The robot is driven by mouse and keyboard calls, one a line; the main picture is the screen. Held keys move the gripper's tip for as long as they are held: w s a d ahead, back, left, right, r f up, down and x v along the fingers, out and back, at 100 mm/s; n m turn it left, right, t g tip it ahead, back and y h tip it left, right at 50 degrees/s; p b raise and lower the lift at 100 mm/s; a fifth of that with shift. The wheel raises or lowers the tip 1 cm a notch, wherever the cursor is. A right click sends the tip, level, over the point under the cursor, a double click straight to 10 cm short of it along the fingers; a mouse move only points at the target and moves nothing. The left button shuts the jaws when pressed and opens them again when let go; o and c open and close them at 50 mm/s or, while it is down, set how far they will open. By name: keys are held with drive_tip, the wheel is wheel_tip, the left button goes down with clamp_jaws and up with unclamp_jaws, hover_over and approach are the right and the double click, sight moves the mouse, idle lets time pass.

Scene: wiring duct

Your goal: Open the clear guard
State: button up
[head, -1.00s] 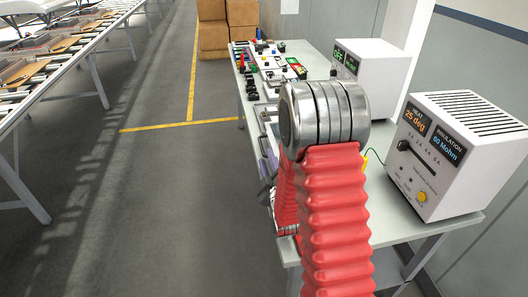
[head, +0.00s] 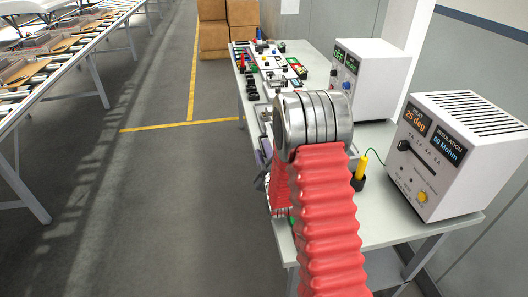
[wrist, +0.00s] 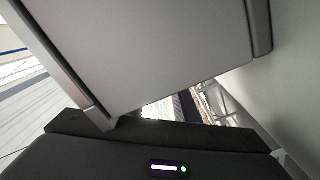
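I cannot pick out the clear guard in either view. My red ribbed arm with its metal joint covers part of the bench in the head view. A small grey part, likely of my gripper (head: 262,182), shows left of the arm at the bench's left edge; its fingers are hidden. The wrist view is filled by a large grey panel (wrist: 150,50) and a dark housing with a small green light. I cannot tell there whether the fingers are open or shut.
The bench (head: 385,225) holds a white heat and insulation meter (head: 450,155) and another white instrument (head: 370,75). A yellow probe (head: 361,168) stands in a dark holder with a green cable. Several small parts lie at the far end. Floor left of the bench is clear; cardboard boxes (head: 228,30) stand beyond.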

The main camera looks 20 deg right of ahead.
drive_tip(key=shift+a+f, duration=0.1)
clamp_jaws()
drive_tip(key=shift+s+f, duration=0.1)
drive_tip(key=shift+f, duration=0.1)
drive_tip(key=shift+a+r, duration=0.2)
drive_tip(key=shift+r, duration=0.1)
idle(0.3)
drive_tip(key=shift+d+r, duration=0.1)
